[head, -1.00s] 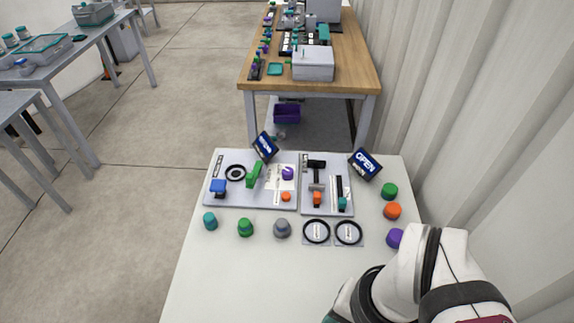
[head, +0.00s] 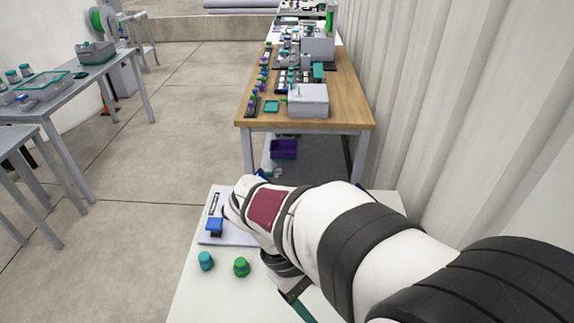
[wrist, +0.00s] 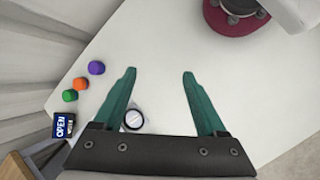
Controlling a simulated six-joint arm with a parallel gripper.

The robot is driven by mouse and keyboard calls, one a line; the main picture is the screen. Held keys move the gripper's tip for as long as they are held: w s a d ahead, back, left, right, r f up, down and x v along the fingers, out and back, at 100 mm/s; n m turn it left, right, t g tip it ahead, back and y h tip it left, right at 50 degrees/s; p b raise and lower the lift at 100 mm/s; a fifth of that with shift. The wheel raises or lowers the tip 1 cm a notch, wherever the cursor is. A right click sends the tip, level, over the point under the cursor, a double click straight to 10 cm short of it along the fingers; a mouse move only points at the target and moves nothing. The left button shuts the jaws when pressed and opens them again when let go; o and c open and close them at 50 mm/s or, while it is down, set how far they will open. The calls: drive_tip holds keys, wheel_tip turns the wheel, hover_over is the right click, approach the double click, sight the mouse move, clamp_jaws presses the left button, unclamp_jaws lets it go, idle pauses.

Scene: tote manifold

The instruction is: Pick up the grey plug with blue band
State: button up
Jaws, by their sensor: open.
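The grey plug with blue band does not show now; in the head view my arm covers the spot where a grey plug stood earlier. My gripper (wrist: 160,72) is open in the wrist view, its two teal fingers spread wide with nothing between the tips. In the head view, part of a teal finger shows at the lower edge, below my arm. A round dark-rimmed ring with a pale middle (wrist: 133,119) lies beside the base of the left finger.
A teal plug (head: 205,261) and a green plug (head: 241,267) stand on the white table, left of my arm. A blue part (head: 214,225) sits on the grey board. Purple (wrist: 96,67), orange (wrist: 80,84) and green (wrist: 69,95) plugs line the table's edge near an OPEN sign (wrist: 63,125).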

drive_tip(key=w+a+f+n+t+h, duration=0.1)
drive_tip(key=w+a+f+n+t, duration=0.25)
drive_tip(key=a+n, duration=0.3)
drive_tip(key=w+a+f+n+t+h, duration=0.2)
drive_tip(key=a+f+n+t, duration=0.3)
drive_tip(key=a, duration=0.3)
drive_tip(key=w+a+f+n+t+h, duration=0.1)
drive_tip(key=w+a+f+n+t, duration=0.2)
drive_tip(key=a+n, duration=0.4)
drive_tip(key=shift+g, duration=0.25)
drive_tip(key=x, duration=1)
drive_tip(key=f+x, duration=0.1)
drive_tip(key=x, duration=0.5)
drive_tip(key=shift+s+d, duration=0.1)
drive_tip(key=shift+s, duration=0.15)
clamp_jaws()
